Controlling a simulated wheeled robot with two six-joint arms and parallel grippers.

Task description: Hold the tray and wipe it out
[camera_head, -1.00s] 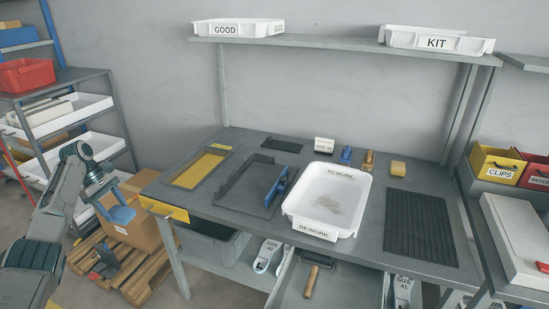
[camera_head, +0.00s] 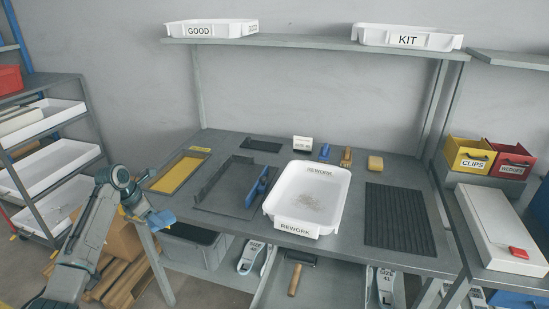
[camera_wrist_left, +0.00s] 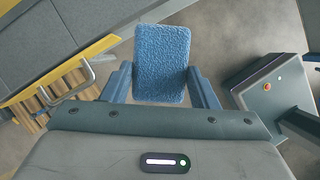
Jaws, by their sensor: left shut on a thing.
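The white tray labelled REWORK (camera_head: 335,217) stands on the workbench, right of its middle. A grey-brown smudge of dust or debris (camera_head: 310,203) lies on its floor. My left gripper (camera_head: 160,218) is off the bench's left front corner, well left of the tray. It is shut on a blue textured cloth or sponge (camera_wrist_left: 162,62), which fills the space between the fingers in the left wrist view. My right gripper is out of view.
A grey fixture with a blue part (camera_head: 257,188) stands left of the tray, and a black ribbed mat (camera_head: 408,217) lies right of it. An open drawer (camera_head: 330,285) juts out below the tray.

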